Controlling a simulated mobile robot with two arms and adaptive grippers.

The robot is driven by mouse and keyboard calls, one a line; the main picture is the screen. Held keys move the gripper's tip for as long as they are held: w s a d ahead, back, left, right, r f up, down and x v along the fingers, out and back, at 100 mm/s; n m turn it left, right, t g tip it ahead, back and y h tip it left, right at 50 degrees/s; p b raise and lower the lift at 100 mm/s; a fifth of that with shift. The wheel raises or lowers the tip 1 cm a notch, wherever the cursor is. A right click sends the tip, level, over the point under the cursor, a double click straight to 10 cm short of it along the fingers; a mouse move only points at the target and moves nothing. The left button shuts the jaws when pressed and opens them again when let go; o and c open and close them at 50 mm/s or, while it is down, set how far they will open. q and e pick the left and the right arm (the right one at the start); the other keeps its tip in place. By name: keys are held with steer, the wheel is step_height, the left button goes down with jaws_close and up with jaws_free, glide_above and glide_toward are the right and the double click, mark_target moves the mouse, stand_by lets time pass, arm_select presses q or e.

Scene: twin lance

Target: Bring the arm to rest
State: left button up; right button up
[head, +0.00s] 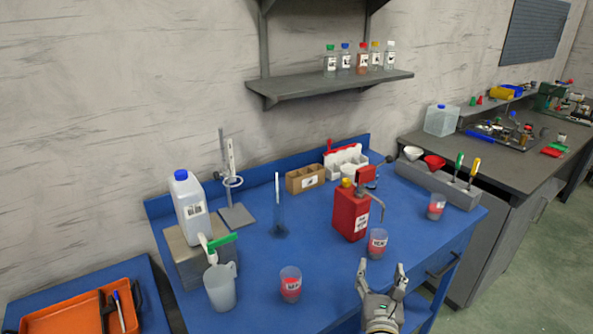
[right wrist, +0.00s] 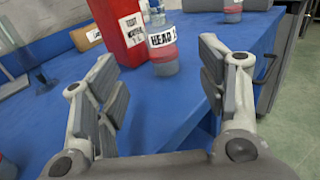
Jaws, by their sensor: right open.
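My right gripper (head: 382,281) is open and empty at the front right of the blue table (head: 330,210). In the right wrist view its two fingers (right wrist: 165,95) stand apart with bare table and floor between and below them. A labelled cup with red contents (head: 377,244) stands just beyond the fingertips, apart from them; it also shows in the right wrist view (right wrist: 163,62). A red can (head: 350,212) with a spout stands behind that cup. My left gripper is not in view.
A second cup (head: 291,284) stands left of my gripper, a third (head: 436,207) to the right. A grey jug (head: 220,288) stands under the tap of a white canister (head: 189,207). A grey holder (head: 428,183) with funnels and screwdrivers lines the table's right edge. The table's front middle is clear.

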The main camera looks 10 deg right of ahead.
steer(key=s+f+m+g+y, duration=0.1)
steer(key=s+f+m+g, duration=0.65)
steer(key=s+m, duration=0.8)
steer(key=s+a+f+m+g+y, duration=0.3)
steer(key=s+a+m+g+y, duration=0.25)
steer(key=s+a+m, duration=0.6)
steer(key=s+d+f+m+g, duration=0.1)
steer(key=s+f, duration=0.1)
steer(key=f, duration=1.1)
steer(key=s+d+f+m, duration=0.1)
steer(key=f, duration=1.2)
steer(key=s+d+f+g, duration=0.1)
steer(key=s+d+f, duration=0.1)
steer(key=s+f, duration=1.4)
steer(key=shift+s+d+f+g, duration=0.2)
steer(key=shift+s+d+g, duration=0.15)
steer(key=shift+s, duration=0.2)
